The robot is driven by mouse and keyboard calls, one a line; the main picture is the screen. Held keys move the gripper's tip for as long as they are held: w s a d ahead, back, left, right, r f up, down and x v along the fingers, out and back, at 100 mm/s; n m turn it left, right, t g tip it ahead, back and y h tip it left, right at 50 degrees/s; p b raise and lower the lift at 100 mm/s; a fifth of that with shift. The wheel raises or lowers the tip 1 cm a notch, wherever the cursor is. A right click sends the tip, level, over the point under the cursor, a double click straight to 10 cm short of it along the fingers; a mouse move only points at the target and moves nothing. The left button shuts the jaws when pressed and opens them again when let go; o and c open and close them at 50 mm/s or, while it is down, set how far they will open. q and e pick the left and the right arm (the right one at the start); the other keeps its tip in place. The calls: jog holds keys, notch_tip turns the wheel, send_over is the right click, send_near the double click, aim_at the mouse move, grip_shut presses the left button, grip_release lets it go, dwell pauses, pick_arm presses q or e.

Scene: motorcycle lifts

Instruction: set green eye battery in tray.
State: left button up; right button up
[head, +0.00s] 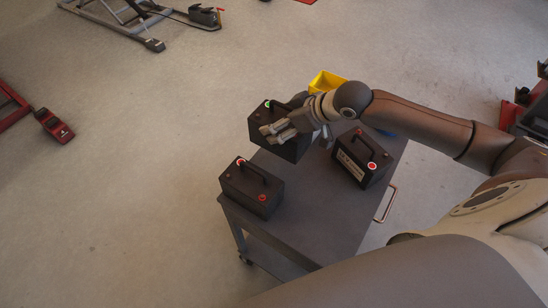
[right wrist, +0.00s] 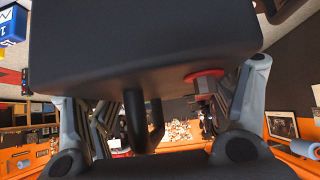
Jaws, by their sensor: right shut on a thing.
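A black battery with a green eye (head: 289,151) is in my right gripper (head: 276,131), at the far left part of a grey cart in the head view. The gripper is shut on it from above, around its handle as far as I can tell. The battery appears raised over the cart top; its underside contact is hard to judge. In the right wrist view the battery's dark body (right wrist: 150,45) fills the top, with its handle (right wrist: 140,122) and a red terminal between the fingers. I cannot make out a tray for certain. My left gripper is not in view.
Two other black batteries with red eyes stand on the cart (head: 310,220), one at the left front (head: 252,190) and one at the right (head: 358,160). A yellow bin (head: 326,83) is behind my right wrist. A blue thing (head: 387,133) shows under my forearm. Open floor lies left.

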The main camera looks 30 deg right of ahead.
jog(key=shift+r, duration=0.2)
jog(key=shift+f, duration=0.3)
notch_tip(320, 180, down, 7)
jog(key=shift+r, duration=0.1)
jog(key=shift+f+p, duration=0.3)
jog(key=shift+p, duration=0.25)
jog(key=shift+f, duration=0.75)
jog(key=o, duration=1.6)
jog(key=shift+s+f, duration=0.15)
jog(key=shift+f, duration=0.15)
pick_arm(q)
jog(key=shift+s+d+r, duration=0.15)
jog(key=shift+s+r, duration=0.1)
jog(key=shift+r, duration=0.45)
pick_arm(e)
jog(key=o, duration=0.5)
jog(key=shift+r, duration=0.1)
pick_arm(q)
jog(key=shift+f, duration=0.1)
